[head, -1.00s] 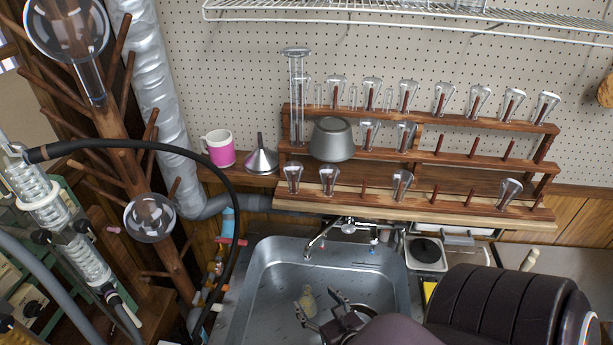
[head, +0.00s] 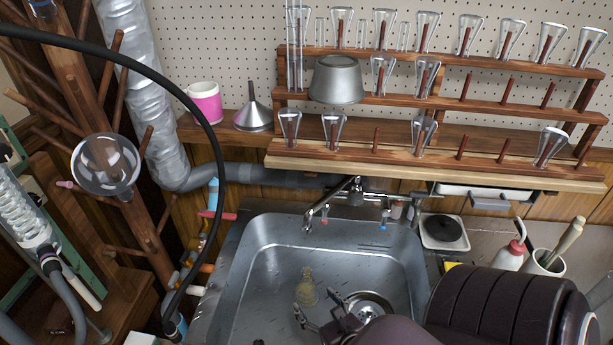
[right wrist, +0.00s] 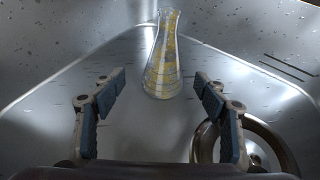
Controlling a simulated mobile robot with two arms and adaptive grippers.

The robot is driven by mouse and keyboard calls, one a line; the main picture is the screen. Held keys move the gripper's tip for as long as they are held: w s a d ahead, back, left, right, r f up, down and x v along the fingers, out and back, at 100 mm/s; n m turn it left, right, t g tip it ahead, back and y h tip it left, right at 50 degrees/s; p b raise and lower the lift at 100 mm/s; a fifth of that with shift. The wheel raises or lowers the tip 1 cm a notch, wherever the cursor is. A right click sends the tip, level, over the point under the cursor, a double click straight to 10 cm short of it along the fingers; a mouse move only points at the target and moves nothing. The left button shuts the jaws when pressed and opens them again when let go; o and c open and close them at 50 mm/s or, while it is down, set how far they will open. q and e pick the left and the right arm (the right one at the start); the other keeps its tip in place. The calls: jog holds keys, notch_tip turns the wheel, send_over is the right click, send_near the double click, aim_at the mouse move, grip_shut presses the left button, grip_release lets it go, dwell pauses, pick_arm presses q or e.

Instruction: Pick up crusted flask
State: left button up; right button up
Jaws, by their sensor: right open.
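The crusted flask (head: 306,288) is a small clear conical flask with yellowish crust. It stands or lies on the floor of the steel sink; I cannot tell which. In the right wrist view the flask (right wrist: 163,62) shows ahead of the fingers, near the middle, with yellow flecks on its glass. My right gripper (head: 318,308) reaches down into the sink beside the flask, a little to its right and nearer. In the right wrist view the right gripper (right wrist: 158,90) is open and empty, its two blue-padded fingers wide apart. My left gripper is not in view.
The steel sink (head: 245,270) has walls around the flask and a round drain (head: 374,303) at its right. The faucet (head: 335,198) overhangs the sink's back edge. A wooden rack (head: 420,157) with clean flasks stands behind. A black hose (head: 213,140) curves down at left.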

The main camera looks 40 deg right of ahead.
aim_at(310, 290)
jog(key=x, duration=0.8)
jog(key=shift+d+r, duration=0.2)
jog(key=shift+d, duration=0.15)
jog(key=shift+c, duration=0.5)
jog(key=c, duration=1.3)
jog(key=shift+c, duration=0.7)
jog(key=shift+r, duration=0.1)
jog(key=shift+r, duration=0.15)
